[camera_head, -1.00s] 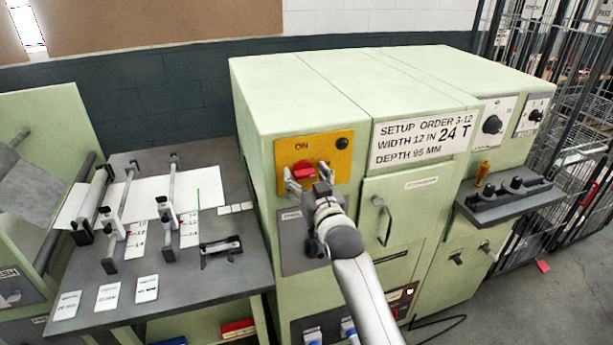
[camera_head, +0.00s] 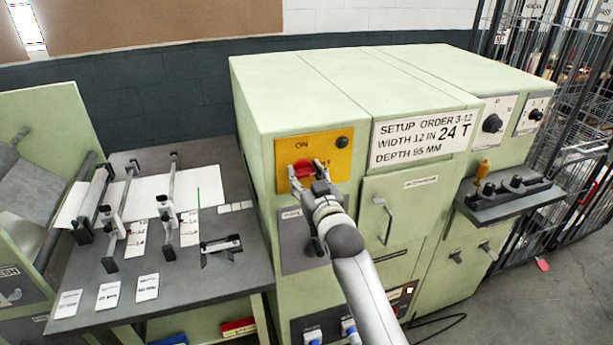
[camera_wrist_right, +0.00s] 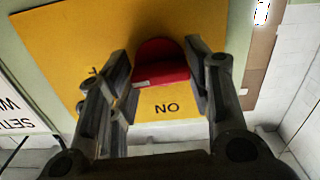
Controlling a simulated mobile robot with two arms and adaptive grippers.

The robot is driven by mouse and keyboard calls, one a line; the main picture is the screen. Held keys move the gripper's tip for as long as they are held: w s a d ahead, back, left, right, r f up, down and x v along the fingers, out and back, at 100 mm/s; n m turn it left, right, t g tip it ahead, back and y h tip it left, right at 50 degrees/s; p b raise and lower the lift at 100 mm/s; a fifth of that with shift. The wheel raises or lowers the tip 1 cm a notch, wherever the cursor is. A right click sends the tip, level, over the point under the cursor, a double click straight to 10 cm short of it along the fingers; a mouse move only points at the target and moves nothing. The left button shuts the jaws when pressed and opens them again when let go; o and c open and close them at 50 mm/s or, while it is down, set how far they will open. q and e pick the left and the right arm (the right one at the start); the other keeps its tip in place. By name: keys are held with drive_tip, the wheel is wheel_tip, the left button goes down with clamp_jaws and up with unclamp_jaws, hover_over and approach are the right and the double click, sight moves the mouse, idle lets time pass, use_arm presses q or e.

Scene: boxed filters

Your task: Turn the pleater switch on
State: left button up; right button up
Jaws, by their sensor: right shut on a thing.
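The pleater switch is a red knob (camera_head: 303,168) on a yellow plate (camera_head: 284,152) on the front of the green machine. The plate reads ON above the knob. My right gripper (camera_head: 307,172) has a finger on each side of the knob and is shut on it. In the right wrist view the red knob (camera_wrist_right: 160,60) sits between the fingers of the right gripper (camera_wrist_right: 158,65), with the ON label upside down in front of it. A small pale mark shows on the knob's edge. The fingers hide part of the knob and plate. My left gripper is not in view.
A black round button (camera_head: 342,142) is at the plate's upper right. A setup sign (camera_head: 424,138) and a door handle (camera_head: 386,220) are to the right. A grey table (camera_head: 205,283) with fixtures and cards stands left. A black control shelf (camera_head: 510,197) juts out at right.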

drive_tip(key=n, duration=0.4)
drive_tip(key=shift+p, duration=0.3)
drive_tip(key=n, duration=0.4)
drive_tip(key=shift+n, duration=0.3)
drive_tip(key=n+p, duration=0.1)
drive_tip(key=n, duration=0.3)
drive_tip(key=shift+n+p, duration=0.45)
drive_tip(key=shift+n, duration=1.85)
drive_tip(key=o, duration=1)
drive_tip(key=shift+s, duration=0.1)
drive_tip(key=v, duration=1.2)
